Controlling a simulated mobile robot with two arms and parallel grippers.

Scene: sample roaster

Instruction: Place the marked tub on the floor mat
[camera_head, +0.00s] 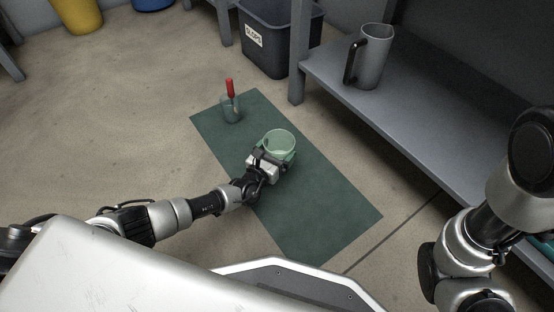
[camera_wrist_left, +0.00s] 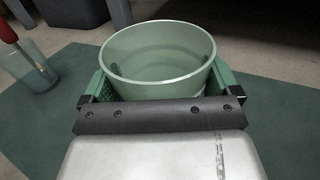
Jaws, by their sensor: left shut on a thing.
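A pale green, translucent round tub (camera_head: 280,142) is over the middle of the dark green floor mat (camera_head: 330,200) in the head view. My left gripper (camera_head: 272,155) is shut on it from the near side. In the left wrist view the tub (camera_wrist_left: 158,55) is upright, with green gripper fingers (camera_wrist_left: 158,85) on both sides of it. Its inside looks empty. Its base is hidden, so I cannot tell whether it touches the mat (camera_wrist_left: 285,120). No mark on it can be made out. My right gripper is not in view; only part of that arm shows.
A clear cup (camera_head: 231,112) holding a red-handled tool (camera_head: 230,88) stands at the mat's far left. A grey shelf (camera_head: 400,105) with a grey mug (camera_head: 373,58) is at right. A dark labelled bin (camera_head: 280,45) stands behind. The mat's near end is clear.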

